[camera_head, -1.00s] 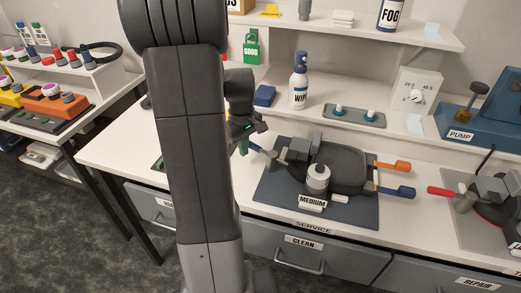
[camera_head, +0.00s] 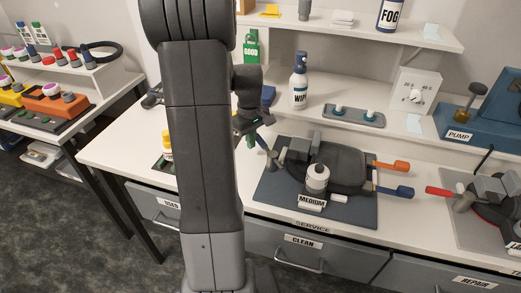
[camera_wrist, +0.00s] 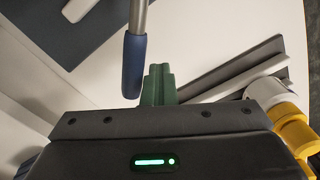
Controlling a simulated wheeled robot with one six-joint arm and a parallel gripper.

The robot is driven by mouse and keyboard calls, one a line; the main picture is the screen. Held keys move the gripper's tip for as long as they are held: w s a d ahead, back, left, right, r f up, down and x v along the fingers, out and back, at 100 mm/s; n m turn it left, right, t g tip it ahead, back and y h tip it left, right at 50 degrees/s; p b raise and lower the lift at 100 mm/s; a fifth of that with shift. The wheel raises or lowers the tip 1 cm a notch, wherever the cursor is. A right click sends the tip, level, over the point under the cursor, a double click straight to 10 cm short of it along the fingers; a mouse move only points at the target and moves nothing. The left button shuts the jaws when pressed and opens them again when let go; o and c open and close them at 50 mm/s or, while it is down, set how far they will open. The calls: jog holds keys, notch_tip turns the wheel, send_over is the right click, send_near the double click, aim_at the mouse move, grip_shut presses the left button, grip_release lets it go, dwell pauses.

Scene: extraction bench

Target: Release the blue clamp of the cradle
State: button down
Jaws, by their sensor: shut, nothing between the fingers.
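The cradle (camera_head: 343,165) sits on a dark mat (camera_head: 275,190) behind a MEDIUM label. A blue-handled lever (camera_head: 264,145) rises at its left end; its blue grip on a metal rod (camera_wrist: 133,65) also shows in the wrist view. A flat blue lever (camera_head: 397,191) and an orange lever (camera_head: 392,166) stick out at the cradle's right. My gripper (camera_head: 251,141) is shut and empty, just left of the blue grip. In the wrist view its green fingertips (camera_wrist: 158,80) are close beside the grip; I cannot tell if they touch.
A white-capped yellow bottle (camera_wrist: 292,128) stands close to my gripper's right in the wrist view. A red-handled device (camera_head: 455,197) is at the right.

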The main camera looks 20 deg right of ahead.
jog(key=shift+w+d, duration=0.2)
jog(key=shift+d, duration=0.3)
jog(key=shift+w+d, duration=0.15)
jog(key=shift+d, duration=0.35)
jog(key=shift+w+d+p, duration=0.15)
jog(key=shift+d+p, duration=0.25)
jog(key=shift+d, duration=1.25)
jog(key=shift+r, duration=0.2)
jog(key=shift+w+d+r+p, duration=0.15)
jog(key=shift+r+p, duration=0.75)
jog(key=shift+p, duration=0.05)
jog(key=r+p, duration=0.1)
jog(key=r, duration=0.1)
jog(key=r+p, duration=0.1)
jog(key=r, duration=0.1)
jog(key=s+r+p, duration=0.1)
jog(key=p, duration=0.1)
jog(key=shift+s+a+r, duration=0.1)
jog(key=shift+a+r, duration=0.15)
jog(key=shift+r, duration=0.15)
